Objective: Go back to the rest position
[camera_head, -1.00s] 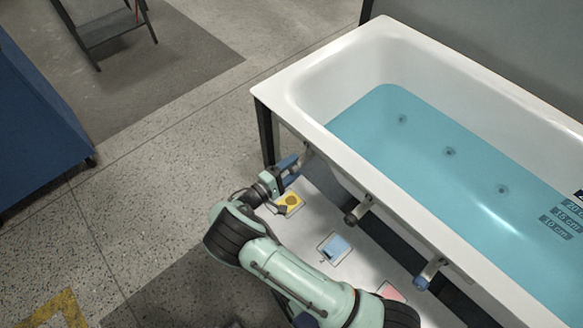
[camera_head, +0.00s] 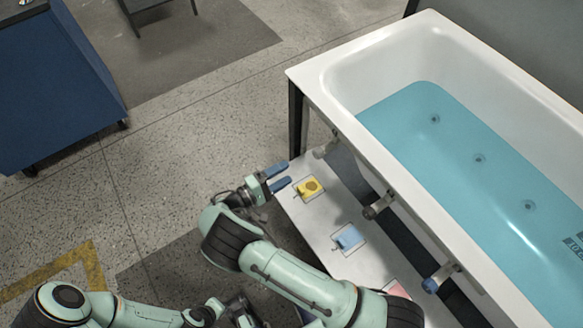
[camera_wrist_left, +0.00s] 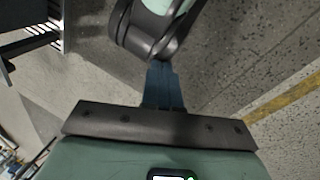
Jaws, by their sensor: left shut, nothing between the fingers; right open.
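My right gripper (camera_head: 284,176) is open in the head view, with two blue fingers apart and nothing between them. It is at the left edge of the white ledge beside the tub, just left of the yellow piece (camera_head: 309,187), and apart from it. My left arm shows at the bottom left of the head view, and its dark gripper end is partly hidden near the bottom edge. In the left wrist view my left gripper (camera_wrist_left: 163,88) has its blue fingers together and holds nothing. A dark and pale green arm link of mine is just beyond them.
The white bathtub (camera_head: 340,103) with blue water fills the right. The ledge (camera_head: 325,216) along its side carries yellow, blue (camera_head: 349,238) and pink (camera_head: 395,288) pieces. Several knobs (camera_head: 377,207) stick out above it. A blue cabinet (camera_head: 60,85) stands far left. Floor between is clear.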

